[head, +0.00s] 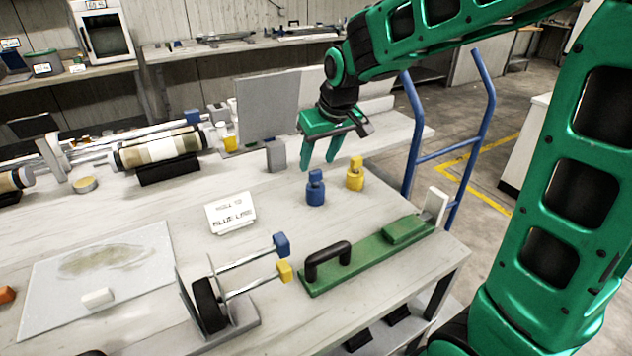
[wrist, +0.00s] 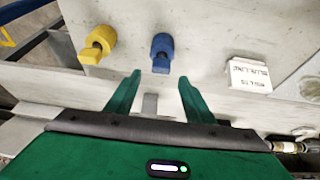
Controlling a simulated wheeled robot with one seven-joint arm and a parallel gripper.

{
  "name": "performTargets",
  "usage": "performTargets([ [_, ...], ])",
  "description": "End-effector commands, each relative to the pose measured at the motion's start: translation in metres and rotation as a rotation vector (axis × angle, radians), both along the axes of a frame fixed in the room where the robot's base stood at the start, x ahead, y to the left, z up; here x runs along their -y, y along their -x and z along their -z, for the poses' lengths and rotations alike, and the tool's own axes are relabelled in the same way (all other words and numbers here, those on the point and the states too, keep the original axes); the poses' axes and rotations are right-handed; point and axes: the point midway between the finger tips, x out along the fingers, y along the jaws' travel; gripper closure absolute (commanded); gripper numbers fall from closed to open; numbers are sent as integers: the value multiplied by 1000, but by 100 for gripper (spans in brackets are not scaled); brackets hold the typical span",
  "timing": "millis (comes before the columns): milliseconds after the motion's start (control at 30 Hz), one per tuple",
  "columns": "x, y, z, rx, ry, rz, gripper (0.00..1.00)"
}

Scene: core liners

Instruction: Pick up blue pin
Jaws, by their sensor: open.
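The blue pin (head: 315,188) stands upright on the white table, just left of the yellow pin (head: 355,174). In the wrist view the blue pin (wrist: 161,53) shows beyond the fingertips, close to the middle between them, and the yellow pin (wrist: 98,44) is to its left. My gripper (head: 320,166) is open and empty, with its green fingers pointing down. In the head view it appears above and behind the blue pin, apart from it. In the wrist view both fingers of my gripper (wrist: 159,78) show spread apart with nothing between them.
A green board with a black handle (head: 328,262) lies in front of the pins. A white sign (head: 230,212) stands to their left. A grey block (head: 276,155) and an upright grey panel (head: 268,105) are behind. A blue hand-truck frame (head: 485,95) stands beyond the table's right edge.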

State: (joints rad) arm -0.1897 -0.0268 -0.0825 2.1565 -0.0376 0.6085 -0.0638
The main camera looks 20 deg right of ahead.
Motion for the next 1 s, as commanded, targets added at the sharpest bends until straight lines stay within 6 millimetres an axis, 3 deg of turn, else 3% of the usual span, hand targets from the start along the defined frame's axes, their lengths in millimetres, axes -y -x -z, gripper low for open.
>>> performTargets([
  [167,0,-3,11,-1,0,0,52],
  [500,-2,-14,51,-2,1,2,52],
  [767,-2,-16,53,1,0,2,52],
  [800,-2,-16,53,1,0,2,54],
  [1000,-2,-16,53,1,0,2,97],
])
